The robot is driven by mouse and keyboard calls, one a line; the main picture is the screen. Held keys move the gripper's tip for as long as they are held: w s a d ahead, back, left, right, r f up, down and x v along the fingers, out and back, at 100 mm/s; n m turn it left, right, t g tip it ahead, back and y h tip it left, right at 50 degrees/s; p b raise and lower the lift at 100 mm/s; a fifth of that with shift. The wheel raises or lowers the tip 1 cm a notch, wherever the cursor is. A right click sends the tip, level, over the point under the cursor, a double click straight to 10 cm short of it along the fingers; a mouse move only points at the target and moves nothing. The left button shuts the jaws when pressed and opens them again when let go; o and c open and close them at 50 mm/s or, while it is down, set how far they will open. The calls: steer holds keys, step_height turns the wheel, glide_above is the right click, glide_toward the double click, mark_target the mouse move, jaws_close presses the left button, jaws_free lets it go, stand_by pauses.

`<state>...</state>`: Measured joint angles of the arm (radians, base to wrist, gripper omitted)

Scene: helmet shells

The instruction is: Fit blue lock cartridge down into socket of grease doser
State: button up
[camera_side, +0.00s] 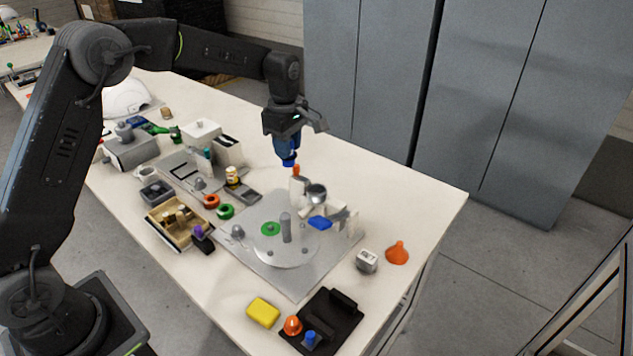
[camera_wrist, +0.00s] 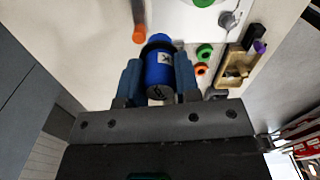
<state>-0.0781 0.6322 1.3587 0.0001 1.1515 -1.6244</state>
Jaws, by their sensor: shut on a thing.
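The blue lock cartridge (camera_side: 289,160) is held upright in my gripper (camera_side: 287,140), high above the table. In the wrist view the cartridge (camera_wrist: 159,68) sits between the two fingers of my gripper (camera_wrist: 158,80), with a small pale label facing the camera and a narrower blue end pointing away. In the side view, a pale upright body with an orange tip (camera_side: 296,171) stands below and slightly right of the cartridge, apart from it. I cannot tell for sure which thing is the grease doser, and no socket shows clearly.
A grey plate (camera_side: 290,280) carries a round disc, a post and a blue piece (camera_side: 320,222). A wooden tray (camera_side: 168,233) and small rings lie left of it. A yellow block (camera_side: 263,311), black holder (camera_side: 335,325) and orange funnel (camera_side: 398,252) are in front. The table's right back is clear.

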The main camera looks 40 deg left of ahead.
steer(key=w+d+f, duration=0.1)
steer(key=d, duration=0.1)
steer(key=d+f, duration=0.1)
steer(key=d, duration=0.1)
steer(key=w+d+f, duration=0.1)
steer(key=d+f, duration=0.1)
steer(key=shift+w, duration=0.35)
steer(key=shift+d+f, duration=0.1)
steer(key=shift+f, duration=1.95)
steer(key=shift+f, duration=0.15)
steer(key=o, duration=0.9)
